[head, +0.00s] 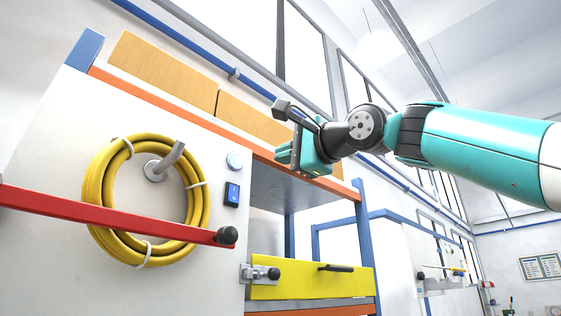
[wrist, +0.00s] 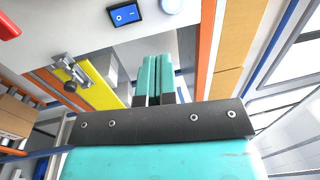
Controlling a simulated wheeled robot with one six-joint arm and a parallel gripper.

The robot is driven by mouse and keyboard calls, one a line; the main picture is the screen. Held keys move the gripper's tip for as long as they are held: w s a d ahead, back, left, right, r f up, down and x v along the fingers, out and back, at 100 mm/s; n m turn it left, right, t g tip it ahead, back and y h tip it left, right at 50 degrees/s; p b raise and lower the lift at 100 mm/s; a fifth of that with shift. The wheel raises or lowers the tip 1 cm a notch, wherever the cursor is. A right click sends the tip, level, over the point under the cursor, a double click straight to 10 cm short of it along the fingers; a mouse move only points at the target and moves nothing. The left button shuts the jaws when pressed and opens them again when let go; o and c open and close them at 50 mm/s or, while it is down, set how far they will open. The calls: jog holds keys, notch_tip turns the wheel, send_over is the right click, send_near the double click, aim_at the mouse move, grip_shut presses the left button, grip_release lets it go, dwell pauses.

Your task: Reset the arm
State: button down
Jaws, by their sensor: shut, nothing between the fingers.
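My teal and black arm reaches in from the right in the head view. My gripper (head: 290,136) is held in the air in front of the orange-edged shelf. In the wrist view my gripper (wrist: 154,62) shows two teal fingers side by side, closed together with nothing between them. The fingers look apart from the panel and the shelf, though the exact distance is hard to tell.
A white panel (head: 60,130) carries a coiled yellow hose (head: 97,205), a red bar (head: 100,214) with a black knob, and a blue switch (head: 231,194). A yellow drawer front (head: 300,284) with a latch lies below. Cardboard boxes (head: 165,72) stand above.

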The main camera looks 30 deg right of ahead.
dwell(0.4)
jog(key=w+a+f+n+g+b, duration=0.1)
jog(key=a+f+n+g, duration=0.15)
jog(key=f, duration=0.75)
jog(key=a+f+n+g+b, duration=0.1)
jog(key=a+f+n+g, duration=0.15)
jog(key=f, duration=0.85)
jog(key=w+a+f+n+g+b, duration=0.1)
jog(key=f+n+g, duration=0.3)
jog(key=f, duration=0.6)
jog(key=s+f+n+g+b, duration=0.1)
jog(key=s+f+n+g, duration=0.2)
jog(key=s+f, duration=0.4)
jog(key=s+a+f+n+g+h+b, duration=0.1)
jog(key=s+f+n+g, duration=0.2)
jog(key=f, duration=1)
jog(key=s+a+f+n+g+h+b, duration=0.1)
jog(key=s+f+n+g, duration=0.2)
jog(key=s+f+n, duration=0.3)
jog(key=s+f, duration=0.4)
jog(key=s, duration=0.1)
jog(key=shift+f+g, duration=0.4)
jog(key=shift+s, duration=0.1)
